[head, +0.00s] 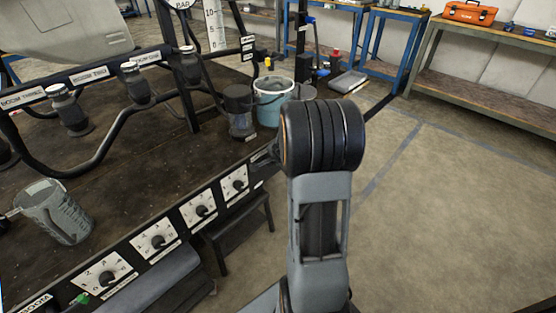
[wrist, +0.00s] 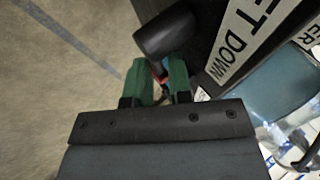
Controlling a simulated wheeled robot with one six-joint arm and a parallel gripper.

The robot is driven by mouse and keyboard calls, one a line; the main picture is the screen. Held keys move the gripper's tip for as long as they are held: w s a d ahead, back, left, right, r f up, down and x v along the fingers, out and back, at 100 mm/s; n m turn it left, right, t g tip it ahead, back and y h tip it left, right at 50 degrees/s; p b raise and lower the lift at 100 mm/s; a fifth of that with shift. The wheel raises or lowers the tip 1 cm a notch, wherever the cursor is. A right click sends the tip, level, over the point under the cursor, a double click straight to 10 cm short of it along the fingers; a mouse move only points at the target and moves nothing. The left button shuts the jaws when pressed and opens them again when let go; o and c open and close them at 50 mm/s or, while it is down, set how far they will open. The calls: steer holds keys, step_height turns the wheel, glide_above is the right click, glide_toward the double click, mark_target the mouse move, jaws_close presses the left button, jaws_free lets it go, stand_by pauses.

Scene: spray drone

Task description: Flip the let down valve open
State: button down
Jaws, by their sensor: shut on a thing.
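In the wrist view my gripper (wrist: 161,70) has two green fingers drawn close together. They are shut on a small red part, which looks like the let down valve's handle (wrist: 157,73); the fingers hide most of it. A dark rounded part (wrist: 165,33) lies just beyond the fingertips; I cannot tell whether it belongs to the valve. A white label reading "LET DOWN" (wrist: 243,38) is beside the fingers on the right. In the head view my arm hides the gripper and the valve.
In the head view a dark bench holds a blue bucket (head: 273,101), a clear jug (head: 58,212) and black pipes. A row of dials (head: 155,241) lines its front edge. A black stool (head: 243,226) stands below. The floor to the right is clear.

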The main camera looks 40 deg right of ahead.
steer(key=shift+s+d+f, duration=0.1)
steer(key=shift+s+d, duration=0.05)
steer(key=shift+d, duration=0.05)
stand_by(0.6)
steer(key=c, duration=1.2)
jaws_free()
steer(key=shift+s+d, duration=0.1)
steer(key=shift+p+v, duration=3.75)
steer(key=shift+v, duration=3.2)
steer(key=shift+a, duration=0.2)
